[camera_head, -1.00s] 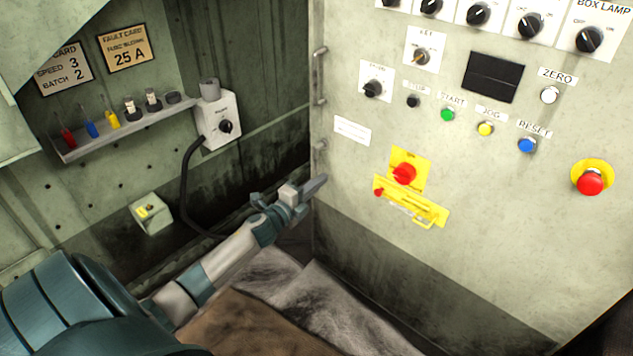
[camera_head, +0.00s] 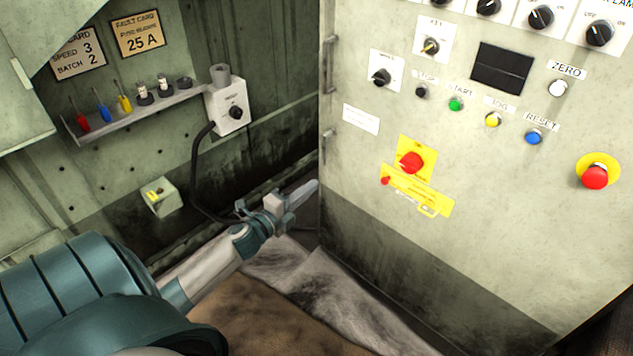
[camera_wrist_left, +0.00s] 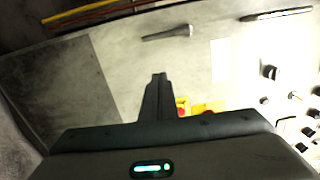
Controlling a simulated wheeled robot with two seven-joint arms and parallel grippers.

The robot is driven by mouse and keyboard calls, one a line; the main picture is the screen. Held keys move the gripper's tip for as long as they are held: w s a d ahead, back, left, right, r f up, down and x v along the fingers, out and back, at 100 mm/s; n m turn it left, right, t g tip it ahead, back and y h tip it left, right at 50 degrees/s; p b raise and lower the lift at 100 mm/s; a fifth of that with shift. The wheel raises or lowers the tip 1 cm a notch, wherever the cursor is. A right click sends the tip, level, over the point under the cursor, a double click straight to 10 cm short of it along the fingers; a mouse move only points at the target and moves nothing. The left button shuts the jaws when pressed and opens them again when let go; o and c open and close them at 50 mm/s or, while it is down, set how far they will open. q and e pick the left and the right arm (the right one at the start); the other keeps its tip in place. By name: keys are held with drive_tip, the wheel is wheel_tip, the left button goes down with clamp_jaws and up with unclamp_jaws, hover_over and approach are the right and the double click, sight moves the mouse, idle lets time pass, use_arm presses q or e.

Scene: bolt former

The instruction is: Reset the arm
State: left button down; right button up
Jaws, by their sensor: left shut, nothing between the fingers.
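My left arm comes in from the lower left of the head view. Its gripper (camera_head: 300,193) is shut and empty, in front of the left edge of the pale control panel (camera_head: 480,240). The fingers point up and to the right, left of the yellow lockout plate. In the left wrist view the closed fingers (camera_wrist_left: 158,80) point at the panel face, with part of the yellow plate (camera_wrist_left: 207,104) just right of them. I cannot tell how far the fingers are from the panel. My right gripper is in neither view.
The panel carries a red switch (camera_head: 411,162) on the yellow plate, a red mushroom button (camera_head: 595,176), a blue button (camera_head: 533,137) and several knobs. A grey switch box (camera_head: 228,106) trails a black cable (camera_head: 196,170).

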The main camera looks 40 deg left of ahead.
use_arm(q)
drive_tip(key=shift+s, duration=0.4)
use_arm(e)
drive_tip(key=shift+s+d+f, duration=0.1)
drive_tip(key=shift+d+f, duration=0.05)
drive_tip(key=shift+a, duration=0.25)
